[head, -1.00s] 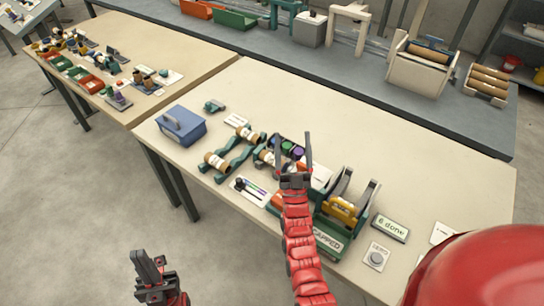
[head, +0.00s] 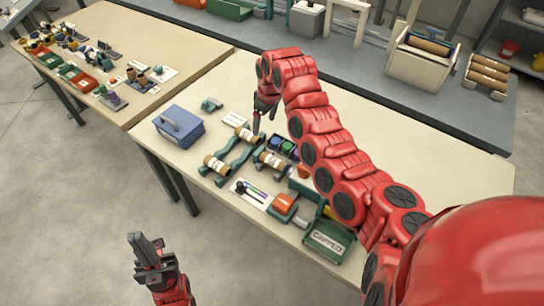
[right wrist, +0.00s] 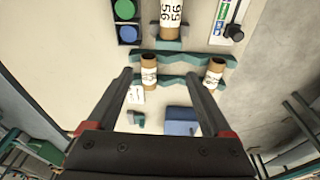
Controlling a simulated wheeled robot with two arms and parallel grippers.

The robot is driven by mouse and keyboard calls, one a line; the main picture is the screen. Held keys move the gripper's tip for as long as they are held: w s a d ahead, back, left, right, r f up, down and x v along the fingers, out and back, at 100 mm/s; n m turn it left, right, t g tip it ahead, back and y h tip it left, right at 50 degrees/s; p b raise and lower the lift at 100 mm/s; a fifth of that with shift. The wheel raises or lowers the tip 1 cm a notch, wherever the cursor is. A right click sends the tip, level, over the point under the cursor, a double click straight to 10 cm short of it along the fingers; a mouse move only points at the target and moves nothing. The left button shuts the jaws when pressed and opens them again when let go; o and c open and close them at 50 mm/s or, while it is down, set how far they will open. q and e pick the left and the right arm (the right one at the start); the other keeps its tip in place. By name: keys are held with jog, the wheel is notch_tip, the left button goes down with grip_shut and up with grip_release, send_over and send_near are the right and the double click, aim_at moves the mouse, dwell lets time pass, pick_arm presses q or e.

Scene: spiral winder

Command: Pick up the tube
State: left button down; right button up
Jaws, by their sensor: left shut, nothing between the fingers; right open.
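Three brown cardboard tubes with white labels lie on green cradles. One is at the back (head: 246,134), one at the front left (head: 216,163), one to the right (head: 272,162). My right gripper (head: 265,116) points down, open and empty, above the table just behind the back tube. In the right wrist view its fingers (right wrist: 157,75) stand apart, with the back tube (right wrist: 149,74) in the gap between them in the picture, untouched. The front left tube (right wrist: 214,72) and the right tube (right wrist: 171,20) lie outside. My left gripper (head: 148,255) is shut and empty, off the table's front.
A blue box (head: 180,127) stands left of the cradles. A tray of coloured caps (head: 284,147), a slider card (head: 250,193), an orange block (head: 283,204) and a green "CAPPED" bin (head: 328,242) are nearby. My right arm hides the table's right part.

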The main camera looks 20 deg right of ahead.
jog(key=s+d+r+g, duration=0.2)
jog(key=s, duration=0.2)
send_over(273, 159)
jog(key=shift+n+h, duration=0.3)
jog(key=shift+h, duration=0.1)
notch_tip(273, 159, down, 10)
jog(key=shift+s+d+b, duration=0.1)
jog(key=shift+b, duration=0.35)
jog(key=shift+d+f+p, duration=0.1)
jog(key=shift+f+p, duration=0.5)
jog(key=shift+f, duration=0.5)
jog(key=shift+f+p, duration=0.35)
jog(key=shift+p, duration=0.05)
notch_tip(273, 159, down, 3)
jog(key=shift+r+p, duration=0.1)
jog(key=shift+p, duration=0.65)
jog(key=shift+f, duration=0.95)
